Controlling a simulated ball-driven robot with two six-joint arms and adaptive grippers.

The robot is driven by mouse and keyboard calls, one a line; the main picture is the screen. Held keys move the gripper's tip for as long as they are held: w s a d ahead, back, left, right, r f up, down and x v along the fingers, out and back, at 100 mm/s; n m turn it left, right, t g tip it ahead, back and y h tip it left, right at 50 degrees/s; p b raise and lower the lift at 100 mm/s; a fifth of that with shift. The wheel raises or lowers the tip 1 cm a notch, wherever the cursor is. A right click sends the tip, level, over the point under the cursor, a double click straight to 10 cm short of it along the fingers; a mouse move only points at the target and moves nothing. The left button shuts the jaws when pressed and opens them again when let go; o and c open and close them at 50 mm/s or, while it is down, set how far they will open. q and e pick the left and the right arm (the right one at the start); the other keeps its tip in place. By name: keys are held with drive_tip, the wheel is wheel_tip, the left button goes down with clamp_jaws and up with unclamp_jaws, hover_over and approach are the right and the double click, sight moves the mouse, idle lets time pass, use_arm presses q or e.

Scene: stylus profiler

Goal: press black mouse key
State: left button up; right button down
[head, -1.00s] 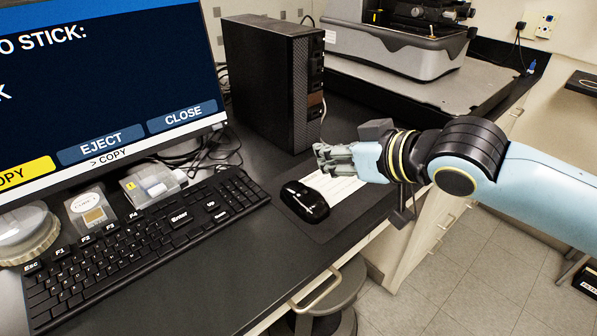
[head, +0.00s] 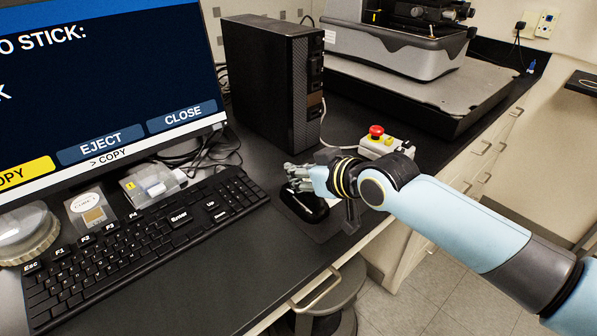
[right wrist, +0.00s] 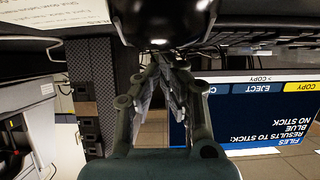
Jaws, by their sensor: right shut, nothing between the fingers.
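The black mouse (head: 300,208) lies on a dark mat (head: 325,232) to the right of the keyboard. My right gripper (head: 291,178) is shut and empty, over the far end of the mouse and hiding part of it. In the right wrist view, which is upside down, the fingers (right wrist: 160,62) come together close to the glossy black mouse (right wrist: 162,22). I cannot tell whether the fingertips touch it. My left gripper is out of view.
The keyboard (head: 150,235) lies left of the mouse, below a monitor (head: 110,70) showing COPY, EJECT and CLOSE. A black computer tower (head: 270,85) stands behind. A box with a red button (head: 376,132) sits beyond my right wrist. The desk's front edge is near.

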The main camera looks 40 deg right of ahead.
drive_tip(key=shift+f, duration=0.1)
drive_tip(key=shift+f+b, duration=0.4)
drive_tip(key=shift+f, duration=0.45)
drive_tip(key=shift+s, duration=0.2)
drive_tip(key=shift+f, duration=0.1)
drive_tip(key=r+p, duration=0.2)
drive_tip(key=w+r+p, duration=0.1)
drive_tip(key=r+p, duration=0.1)
drive_tip(key=r, duration=0.1)
drive_tip(key=shift+w, duration=0.15)
drive_tip(key=v, duration=0.9)
drive_tip(key=shift+s, duration=0.45)
drive_tip(key=shift+a, duration=0.1)
